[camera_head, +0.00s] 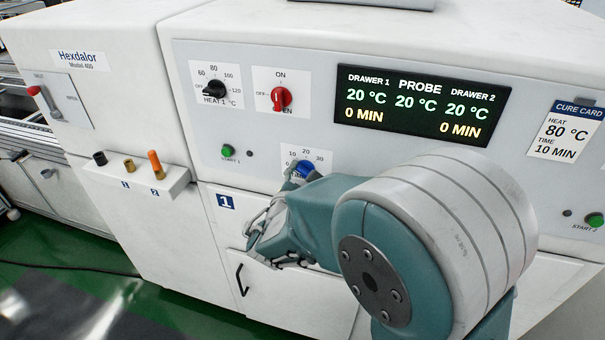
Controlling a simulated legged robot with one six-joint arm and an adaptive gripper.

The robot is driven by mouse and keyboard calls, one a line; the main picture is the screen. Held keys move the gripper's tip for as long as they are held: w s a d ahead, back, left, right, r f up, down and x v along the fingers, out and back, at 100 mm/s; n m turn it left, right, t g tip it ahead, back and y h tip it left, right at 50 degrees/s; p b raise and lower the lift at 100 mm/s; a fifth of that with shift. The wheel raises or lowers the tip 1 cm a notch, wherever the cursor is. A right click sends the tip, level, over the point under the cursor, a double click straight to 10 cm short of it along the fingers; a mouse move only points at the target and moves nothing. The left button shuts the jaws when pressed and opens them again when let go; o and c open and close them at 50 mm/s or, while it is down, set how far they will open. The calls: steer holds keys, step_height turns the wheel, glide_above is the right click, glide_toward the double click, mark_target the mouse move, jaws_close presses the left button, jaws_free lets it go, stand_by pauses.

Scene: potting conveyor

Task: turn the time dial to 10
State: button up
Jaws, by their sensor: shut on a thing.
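The time dial (303,169) is a blue knob on a white scale plate on the oven's front panel. The numbers 10, 20 and 30 show above it, and the lower part of the plate is hidden by my arm. My gripper (309,179) reaches up to the dial from below right and is shut on it. My arm hides most of the contact, and I cannot read where the dial points. The display (423,106) reads 20 °C and 0 MIN for both drawers.
A black heat dial (215,89), a red on/off switch (281,98) and a green start button (227,151) sit nearby on the panel. A cure card (567,132) reads 80 °C, 10 MIN. A drawer handle (242,280) is below.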

steer(key=shift+m, duration=1.5)
steer(key=o, duration=1.2)
steer(key=shift+c, duration=0.2)
steer(key=v, duration=1.2)
steer(key=shift+f, duration=0.15)
steer(key=shift+w, duration=0.1)
